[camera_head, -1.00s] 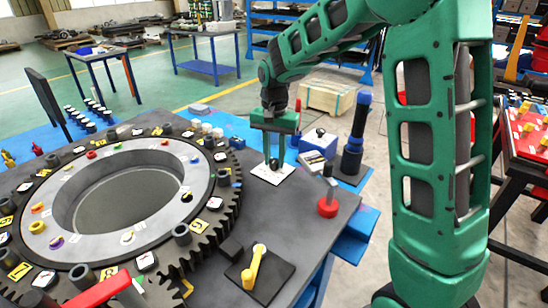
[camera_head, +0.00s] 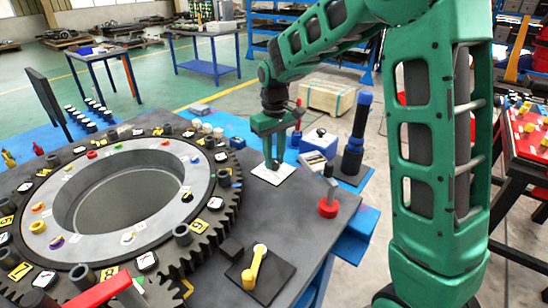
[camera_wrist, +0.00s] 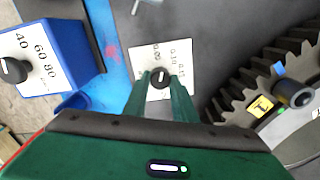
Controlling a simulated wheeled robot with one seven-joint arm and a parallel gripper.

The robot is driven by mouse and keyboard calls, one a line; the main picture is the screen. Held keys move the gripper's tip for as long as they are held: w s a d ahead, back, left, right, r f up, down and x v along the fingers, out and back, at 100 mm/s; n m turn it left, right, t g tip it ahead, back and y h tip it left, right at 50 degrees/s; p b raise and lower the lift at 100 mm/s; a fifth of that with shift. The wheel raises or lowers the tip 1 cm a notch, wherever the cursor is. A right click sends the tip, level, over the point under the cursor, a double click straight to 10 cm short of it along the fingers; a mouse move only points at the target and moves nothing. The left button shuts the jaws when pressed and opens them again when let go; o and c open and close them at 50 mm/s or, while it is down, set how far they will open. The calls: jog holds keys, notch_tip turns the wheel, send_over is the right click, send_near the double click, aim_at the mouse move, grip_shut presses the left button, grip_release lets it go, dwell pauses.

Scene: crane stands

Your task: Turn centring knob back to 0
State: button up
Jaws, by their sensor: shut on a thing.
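The centring knob (camera_wrist: 160,78) is a small black round knob with a white pointer mark. It sits on a white dial plate (camera_wrist: 146,52) with printed numbers, among them 0.10 and 0.15. In the head view the plate (camera_head: 284,175) lies on the dark table beside the big gear ring, and my fingers largely hide the knob. My gripper (camera_wrist: 161,88) points down at the plate, with its two green fingers on either side of the knob and shut on it. The gripper also shows in the head view (camera_head: 274,164).
A blue box (camera_wrist: 50,60) with a black knob and a 40-60-80 scale stands close by. The toothed gear ring (camera_head: 225,205) is left of the plate.

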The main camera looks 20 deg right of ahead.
aim_at(275, 160)
jog(key=shift+w+r+n, duration=0.15)
jog(key=shift+w+n, duration=0.05)
jog(key=shift+n, duration=1.4)
jog(key=shift+d, duration=0.1)
jog(key=o, duration=0.9)
jog(key=shift+o, duration=0.7)
jog(key=shift+s, duration=0.1)
notch_tip(275, 160, up, 11)
jog(key=shift+f, duration=0.2)
